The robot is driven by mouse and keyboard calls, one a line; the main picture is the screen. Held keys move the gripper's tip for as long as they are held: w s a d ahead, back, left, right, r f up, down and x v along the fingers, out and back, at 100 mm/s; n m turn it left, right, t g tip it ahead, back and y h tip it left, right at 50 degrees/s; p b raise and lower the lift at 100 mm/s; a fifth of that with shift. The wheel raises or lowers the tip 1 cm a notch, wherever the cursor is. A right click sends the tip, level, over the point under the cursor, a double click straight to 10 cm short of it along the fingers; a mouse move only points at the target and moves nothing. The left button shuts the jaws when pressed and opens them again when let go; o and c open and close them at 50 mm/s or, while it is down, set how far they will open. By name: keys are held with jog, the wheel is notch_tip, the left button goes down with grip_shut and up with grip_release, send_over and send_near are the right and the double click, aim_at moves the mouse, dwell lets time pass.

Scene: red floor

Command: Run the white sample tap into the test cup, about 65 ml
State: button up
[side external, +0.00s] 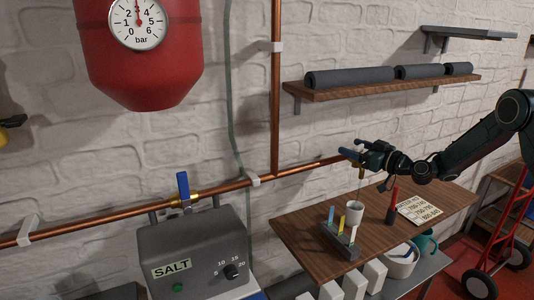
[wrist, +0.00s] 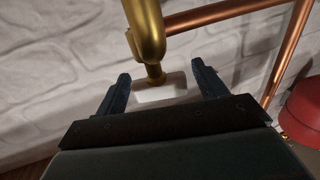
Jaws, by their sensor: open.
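The brass sample tap (wrist: 148,35) comes off the copper pipe, and its white handle (wrist: 165,92) sits between my gripper's open fingers (wrist: 162,88), with a gap on each side. In the side view my gripper (side external: 352,149) is at the tap, whose brass spout (side external: 361,173) points down. The white handle is hidden there. The white test cup (side external: 354,214) stands upright on the wooden shelf below the spout. A thin faint line runs between spout and cup; I cannot tell whether it is water. The level in the cup cannot be read.
A rack with coloured strips (side external: 341,240) stands in front of the cup. A red-and-dark bottle (side external: 391,207) and a printed card (side external: 419,209) are to its right. The copper pipe (side external: 300,170) runs along the wall. A grey SALT unit (side external: 205,255) stands at left.

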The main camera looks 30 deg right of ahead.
jog(key=shift+w+a, duration=0.1)
jog(key=shift+w, duration=0.35)
jog(key=c, duration=1)
jog(key=shift+a+n+g+y, duration=0.15)
jog(key=shift+n+g+y, duration=0.35)
jog(key=shift+n+y, duration=0.5)
jog(key=o, duration=1)
jog(key=shift+s, duration=0.1)
